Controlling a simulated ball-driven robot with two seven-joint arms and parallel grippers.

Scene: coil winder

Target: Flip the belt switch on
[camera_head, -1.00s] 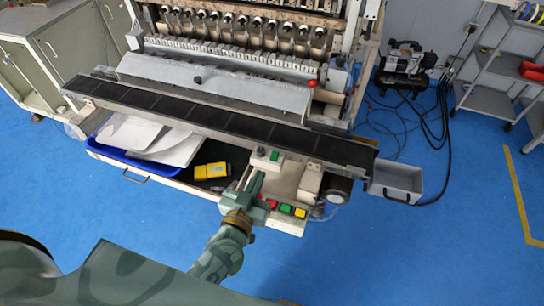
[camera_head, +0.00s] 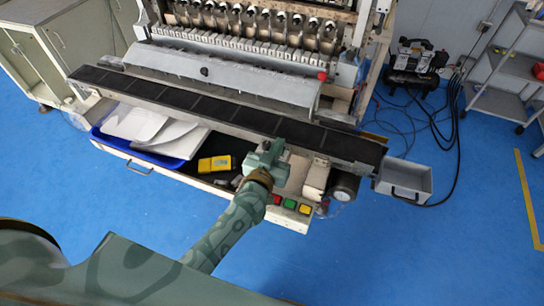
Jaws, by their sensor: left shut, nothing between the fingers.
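My left gripper (camera_head: 274,148) reaches up from the bottom, shut and empty. Its fingertips are at the front edge of the black conveyor belt (camera_head: 200,104), over the small switch box with a green part seen there earlier. The gripper now hides that box, so I cannot tell the switch's position or whether the fingers touch it. Just right of my wrist, a red button (camera_head: 277,199), a green button (camera_head: 290,204) and a yellow button (camera_head: 305,209) sit on the front panel. My right gripper is not in view.
A yellow device (camera_head: 215,164) lies left of my gripper, beside a blue tray (camera_head: 170,160) with white papers (camera_head: 145,125). A grey open bin (camera_head: 405,181) is at the belt's right end. The coil winder (camera_head: 240,35) stands behind; blue floor is clear in front.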

